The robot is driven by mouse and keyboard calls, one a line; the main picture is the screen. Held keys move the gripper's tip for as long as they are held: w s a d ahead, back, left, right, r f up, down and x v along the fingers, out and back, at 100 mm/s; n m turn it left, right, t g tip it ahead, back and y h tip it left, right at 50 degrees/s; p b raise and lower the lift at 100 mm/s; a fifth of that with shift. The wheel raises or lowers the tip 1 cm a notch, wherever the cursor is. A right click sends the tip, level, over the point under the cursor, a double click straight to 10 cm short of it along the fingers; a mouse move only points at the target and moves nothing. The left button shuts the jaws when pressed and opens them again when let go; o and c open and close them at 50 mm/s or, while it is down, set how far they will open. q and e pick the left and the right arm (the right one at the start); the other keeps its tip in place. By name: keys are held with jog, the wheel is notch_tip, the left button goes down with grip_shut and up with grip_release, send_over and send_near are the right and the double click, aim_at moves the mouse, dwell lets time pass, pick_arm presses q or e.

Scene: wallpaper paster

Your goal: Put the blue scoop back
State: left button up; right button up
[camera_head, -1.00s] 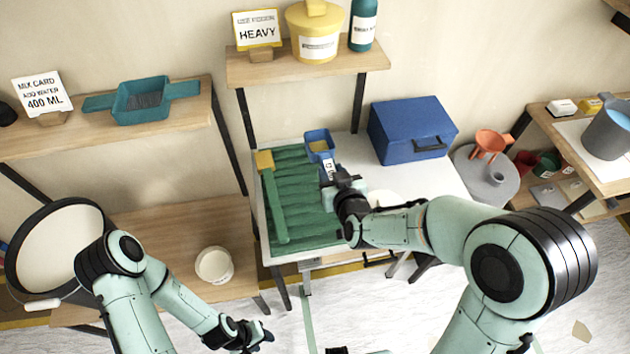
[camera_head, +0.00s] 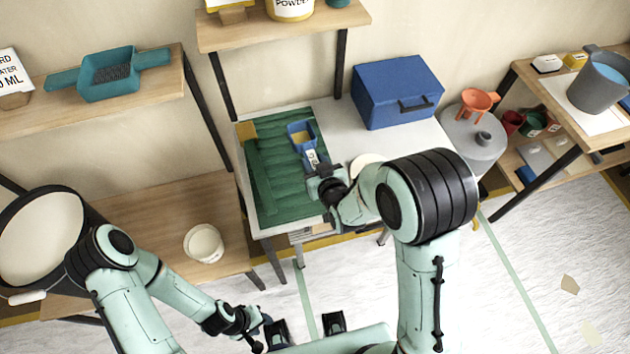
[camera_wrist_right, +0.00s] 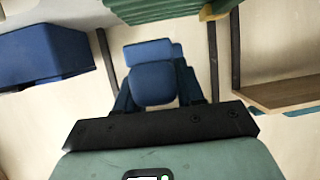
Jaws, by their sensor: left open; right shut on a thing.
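The blue scoop (camera_head: 299,129) has a square bowl with something yellowish inside and a handle with a white label. It shows over the ribbed green mat (camera_head: 270,190) on the white table; I cannot tell how high it is held. My right gripper (camera_head: 319,172) is shut on its handle. In the right wrist view, the blue scoop (camera_wrist_right: 153,82) sits between the fingers, seen from the handle end. My left gripper (camera_head: 256,329) is low at the front, away from the table, open and empty.
A blue box (camera_head: 398,92) stands on the white table (camera_head: 345,125), right of the mat. A white tub (camera_head: 203,243) stands on the lower wooden table. An orange funnel (camera_head: 479,101) and a grey jug (camera_head: 600,82) are at right.

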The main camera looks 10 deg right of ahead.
notch_tip(320, 180, down, 4)
jog(key=shift+w+r, duration=0.1)
jog(key=shift+r, duration=0.15)
notch_tip(320, 180, down, 4)
jog(key=shift+r+b, duration=0.2)
jog(key=shift+b, duration=0.25)
pick_arm(q)
jog(key=shift+s+f, duration=0.4)
jog(key=shift+f, duration=0.4)
pick_arm(e)
jog(key=shift+f, duration=0.25)
jog(key=shift+f, duration=0.1)
jog(key=shift+f+b, duration=0.15)
jog(key=shift+b, duration=0.15)
pick_arm(q)
jog(key=shift+s+f, duration=0.1)
jog(key=shift+f, duration=0.1)
pick_arm(e)
jog(key=o, duration=1)
jog(key=shift+o, duration=0.2)
